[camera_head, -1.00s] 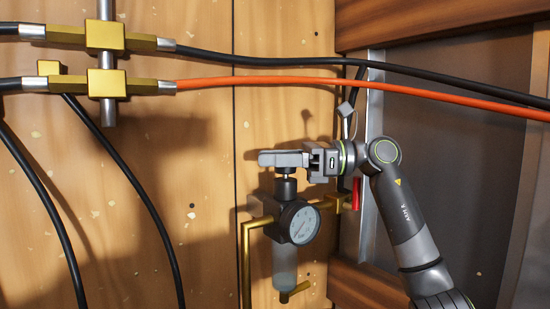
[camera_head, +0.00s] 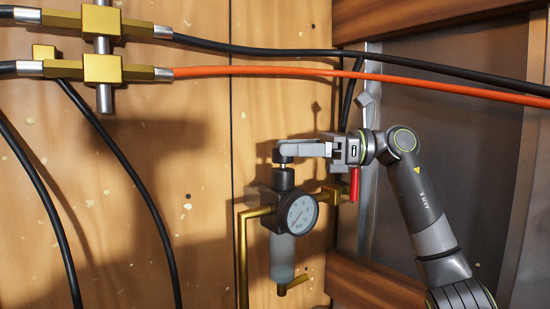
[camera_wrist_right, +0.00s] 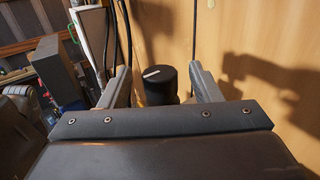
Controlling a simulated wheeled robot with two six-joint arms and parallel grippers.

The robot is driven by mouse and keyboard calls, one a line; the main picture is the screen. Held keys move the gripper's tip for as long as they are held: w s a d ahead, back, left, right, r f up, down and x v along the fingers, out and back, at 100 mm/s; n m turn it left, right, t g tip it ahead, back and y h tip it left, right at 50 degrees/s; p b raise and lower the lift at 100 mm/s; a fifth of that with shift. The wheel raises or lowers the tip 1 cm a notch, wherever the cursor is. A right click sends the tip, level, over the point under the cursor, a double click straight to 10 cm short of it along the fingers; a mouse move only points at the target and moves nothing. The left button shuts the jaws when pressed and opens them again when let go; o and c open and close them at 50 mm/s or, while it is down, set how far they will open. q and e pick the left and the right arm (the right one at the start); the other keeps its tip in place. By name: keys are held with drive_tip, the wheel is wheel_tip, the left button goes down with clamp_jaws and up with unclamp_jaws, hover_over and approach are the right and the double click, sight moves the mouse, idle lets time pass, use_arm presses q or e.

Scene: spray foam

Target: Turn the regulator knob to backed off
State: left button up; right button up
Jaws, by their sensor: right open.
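The regulator knob (camera_head: 284,179) is the black cap on top of the regulator, above its round pressure gauge (camera_head: 301,214). My right gripper (camera_head: 284,150) reaches in from the right, its fingers just above the knob. In the right wrist view the black knob (camera_wrist_right: 160,86), with a pale mark on top, shows between the two spread fingers of the right gripper (camera_wrist_right: 164,78). The gripper is open, with nothing held. I cannot tell whether either finger touches the knob. My left gripper is not in view.
Brass pipe (camera_head: 243,255) runs down left of the regulator, and a red handle (camera_head: 354,184) is close below my right wrist. An orange hose (camera_head: 370,75) and black hoses cross above.

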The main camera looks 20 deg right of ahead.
drive_tip(key=b+v, duration=0.2)
drive_tip(key=v, duration=0.6)
drive_tip(key=shift+b, duration=0.3)
drive_tip(key=shift+f, duration=0.1)
